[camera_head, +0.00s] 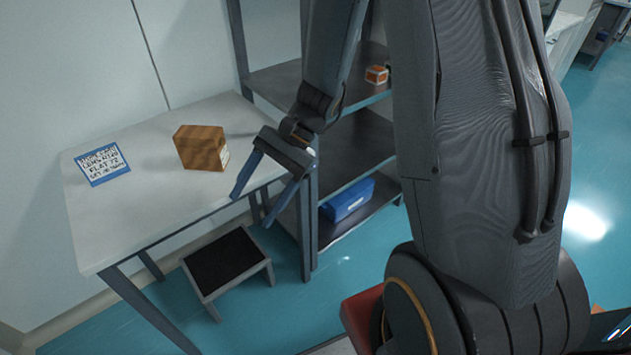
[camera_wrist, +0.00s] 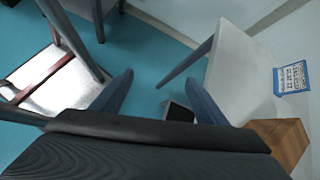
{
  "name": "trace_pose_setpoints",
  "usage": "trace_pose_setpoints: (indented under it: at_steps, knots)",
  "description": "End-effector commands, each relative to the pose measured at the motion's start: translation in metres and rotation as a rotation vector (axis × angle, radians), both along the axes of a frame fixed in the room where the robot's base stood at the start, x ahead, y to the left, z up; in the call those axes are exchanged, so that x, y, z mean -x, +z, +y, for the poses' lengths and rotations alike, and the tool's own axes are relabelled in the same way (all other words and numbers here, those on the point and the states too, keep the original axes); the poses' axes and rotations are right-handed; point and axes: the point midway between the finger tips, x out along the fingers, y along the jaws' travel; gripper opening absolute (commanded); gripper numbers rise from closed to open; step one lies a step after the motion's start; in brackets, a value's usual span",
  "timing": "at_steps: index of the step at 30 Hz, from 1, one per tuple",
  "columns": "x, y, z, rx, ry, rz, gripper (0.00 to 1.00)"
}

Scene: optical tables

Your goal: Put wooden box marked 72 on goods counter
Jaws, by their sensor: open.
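A brown wooden box (camera_head: 201,148) stands on a white-topped table (camera_head: 150,215) against the wall. It has a pale label on its right side, too small to read. A blue-edged sign (camera_head: 103,164) with handwriting lies on the same table, left of the box. My gripper (camera_head: 262,192) is open and empty, to the right of the box near the table's right end. In the wrist view my gripper's fingers (camera_wrist: 160,100) are spread apart with nothing between them. The box (camera_wrist: 283,138) shows at the lower right there, outside the fingers, and the sign (camera_wrist: 292,78) beyond it.
A dark step stool (camera_head: 227,262) stands on the floor in front of the table. A grey shelf unit (camera_head: 285,75) right of the table holds a small orange-and-white box (camera_head: 377,74) and a blue bin (camera_head: 347,199). The table front is clear.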

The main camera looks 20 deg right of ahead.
Motion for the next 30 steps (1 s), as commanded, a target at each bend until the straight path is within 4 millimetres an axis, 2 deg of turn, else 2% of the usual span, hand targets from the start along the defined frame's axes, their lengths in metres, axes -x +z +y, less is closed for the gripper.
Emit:
trace_pose_setpoints:
  at_steps: [1, 3, 6, 9, 12, 18, 30]
  knots:
    - [0.016, 0.005, -0.011, 0.078, 0.092, -0.06, 0.67]
    - [0.034, 0.008, -0.031, 0.19, 0.228, -0.146, 0.67]
    - [0.05, 0.015, -0.062, 0.339, 0.42, -0.284, 0.67]
    - [0.055, 0.025, -0.087, 0.463, 0.593, -0.421, 0.67]
    - [0.054, 0.036, -0.103, 0.551, 0.73, -0.535, 0.67]
    - [0.05, 0.048, -0.116, 0.632, 0.867, -0.653, 0.67]
    - [0.049, 0.048, -0.117, 0.638, 0.878, -0.661, 0.67]
